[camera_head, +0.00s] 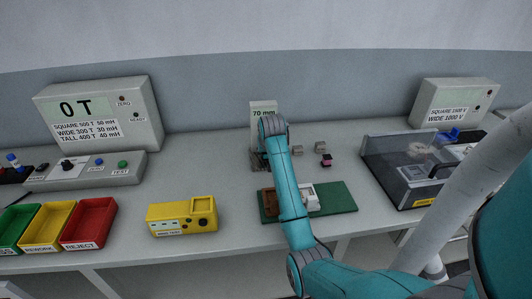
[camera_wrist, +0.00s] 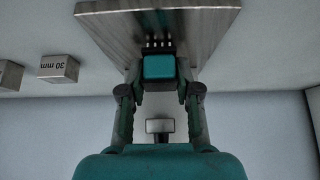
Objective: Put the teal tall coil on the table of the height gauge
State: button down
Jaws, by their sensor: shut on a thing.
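My gripper (camera_wrist: 159,80) is shut on the teal coil (camera_wrist: 159,66), which has a dark base and a row of pale pins. In the wrist view the coil overlaps the near edge of the height gauge's metal table (camera_wrist: 205,22); I cannot tell whether they touch. In the head view the height gauge (camera_head: 263,107) reads 70 mm and stands at the back middle. My arm covers part of it and hides the gripper and coil there.
Small grey blocks (camera_head: 320,147) and a dark pink-marked part (camera_head: 326,161) lie right of the gauge. A green mat (camera_head: 338,196) with brown and white items lies in front. A yellow device (camera_head: 182,217), colored bins and a clear-lidded tester (camera_head: 402,160) stand farther out.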

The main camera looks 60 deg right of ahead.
jog(key=shift+f, duration=0.1)
jog(key=c, duration=0.8)
grip_release()
jog(key=shift+s+a+r, duration=0.1)
jog(key=shift+a+r, duration=0.05)
jog(key=shift+r, duration=0.4)
jog(key=v, duration=1.1)
jog(key=shift+s, duration=0.1)
